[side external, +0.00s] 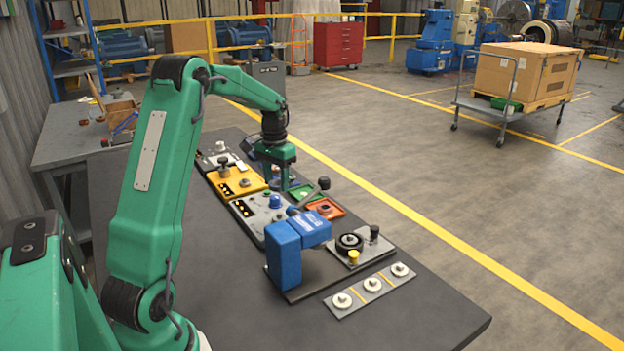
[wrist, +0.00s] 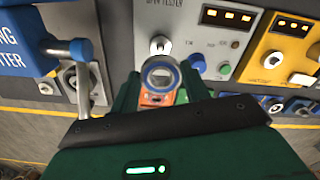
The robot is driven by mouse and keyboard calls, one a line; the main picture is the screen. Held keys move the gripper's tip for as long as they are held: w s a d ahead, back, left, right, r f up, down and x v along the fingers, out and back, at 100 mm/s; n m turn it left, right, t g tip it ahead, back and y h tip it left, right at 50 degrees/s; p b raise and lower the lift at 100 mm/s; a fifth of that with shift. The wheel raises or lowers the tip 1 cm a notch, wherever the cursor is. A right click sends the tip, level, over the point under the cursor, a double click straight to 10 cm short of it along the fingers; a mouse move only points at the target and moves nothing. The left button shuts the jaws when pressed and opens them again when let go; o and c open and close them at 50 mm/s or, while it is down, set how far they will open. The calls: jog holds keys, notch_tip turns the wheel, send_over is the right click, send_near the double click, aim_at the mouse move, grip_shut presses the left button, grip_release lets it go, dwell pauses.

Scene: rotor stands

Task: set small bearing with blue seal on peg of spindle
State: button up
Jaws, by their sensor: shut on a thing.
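A small ring-shaped bearing with a blue seal (wrist: 161,75) is between the fingertips of my gripper (wrist: 162,88) in the wrist view. My gripper is shut on it, and the ring's open middle faces the camera. In the side view my gripper (side external: 284,178) points down over the far part of the bench, and the bearing is too small to make out there. A pale upright knob or peg (wrist: 160,43) stands on the grey spin tester (wrist: 185,20), just beyond the bearing in the wrist view. I cannot tell whether it is the spindle's peg.
A blue fitter (side external: 298,245) with a lever stands near the bench front. Beside it is a plate with a black wheel (side external: 349,241) and a yellow knob. A strip with white discs (side external: 372,285) lies in front. A yellow box (side external: 236,182) and an orange tray (side external: 325,208) are near my gripper.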

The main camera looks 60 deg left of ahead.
jog(key=shift+f, duration=0.15)
jog(key=shift+f, duration=2.25)
jog(key=shift+f, duration=2.4)
dwell(2.5)
dwell(0.3)
jog(key=o, duration=1.1)
